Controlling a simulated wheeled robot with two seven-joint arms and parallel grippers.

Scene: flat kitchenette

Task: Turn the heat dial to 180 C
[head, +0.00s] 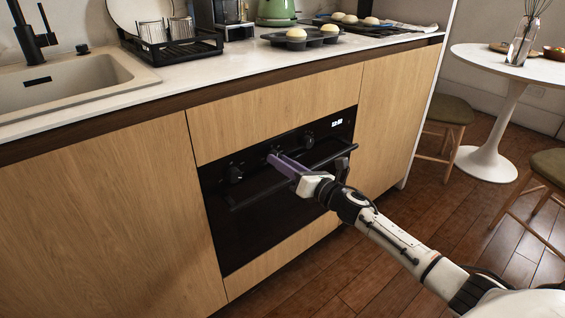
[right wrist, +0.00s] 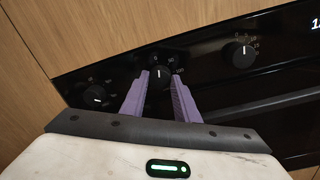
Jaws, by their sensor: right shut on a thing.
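The black oven (head: 270,195) has three round black dials on its front panel. The middle dial, with numbers around it that look like a heat scale, shows in the right wrist view (right wrist: 159,73). Its white pointer mark looks roughly upright, near the 0; the exact setting is too small to tell. My right gripper (head: 274,157) reaches the panel, and its two purple fingers are shut on the middle dial, one on each side. They also show in the right wrist view (right wrist: 160,88). In the head view the fingers largely hide this dial. My left gripper is not in view.
The left dial (head: 234,174) and right dial (head: 309,140) flank the held one. The oven's bar handle (head: 250,198) runs just below my gripper. A lit display (head: 337,122) is at the panel's right. Wooden cabinet fronts (head: 110,200) surround the oven; the floor before it is clear.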

